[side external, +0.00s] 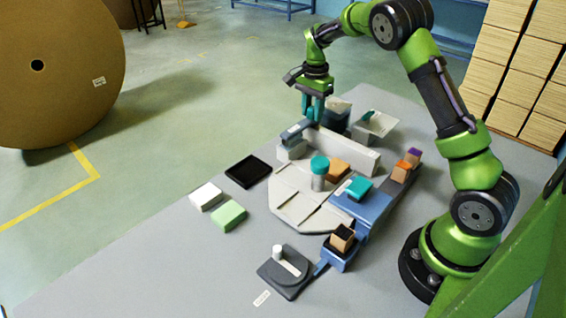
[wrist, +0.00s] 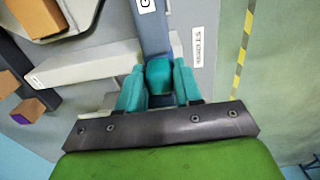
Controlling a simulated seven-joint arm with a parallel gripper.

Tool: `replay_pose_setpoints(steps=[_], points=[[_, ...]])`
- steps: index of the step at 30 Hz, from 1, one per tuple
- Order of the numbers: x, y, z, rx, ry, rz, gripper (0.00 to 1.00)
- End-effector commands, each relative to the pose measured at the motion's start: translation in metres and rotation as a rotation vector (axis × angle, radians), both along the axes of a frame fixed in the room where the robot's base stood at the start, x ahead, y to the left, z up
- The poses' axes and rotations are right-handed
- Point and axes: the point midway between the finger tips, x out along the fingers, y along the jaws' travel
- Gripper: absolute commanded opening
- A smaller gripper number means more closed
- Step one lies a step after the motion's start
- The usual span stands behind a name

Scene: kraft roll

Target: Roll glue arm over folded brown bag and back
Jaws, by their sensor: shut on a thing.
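My gripper (side external: 313,108) is shut on a teal knob (wrist: 159,74), which sits between its teal fingers (wrist: 158,90) in the wrist view. The knob is at the near end of a blue-grey bar (wrist: 152,30), seemingly the glue arm; in the side view this bar (side external: 296,131) lies beside the left end of a long white bar (side external: 348,150). A brown flat piece (side external: 337,171), perhaps the folded bag, lies on the pale platform (side external: 285,208), partly behind a teal-topped cylinder (side external: 319,170). It also shows at the wrist view's upper left (wrist: 38,14).
A blue block with a teal top (side external: 359,187) stands right of the platform. A black tray (side external: 248,171), white block (side external: 206,197) and green block (side external: 228,215) lie left. Bins (side external: 376,126) stand behind the white bar. The table's front left is clear.

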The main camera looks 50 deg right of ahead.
Motion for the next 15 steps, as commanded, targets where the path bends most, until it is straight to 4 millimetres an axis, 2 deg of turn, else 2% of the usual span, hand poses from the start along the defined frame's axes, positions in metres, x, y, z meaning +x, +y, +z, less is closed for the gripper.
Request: replay_pose_setpoints(steps=[10, 15], points=[[-0.003, 0.0, 0.001, 0.0, -0.001, 0.0, 0.0], [-0.023, 0.0, 0.002, 0.001, -0.001, -0.001, 0.0]])
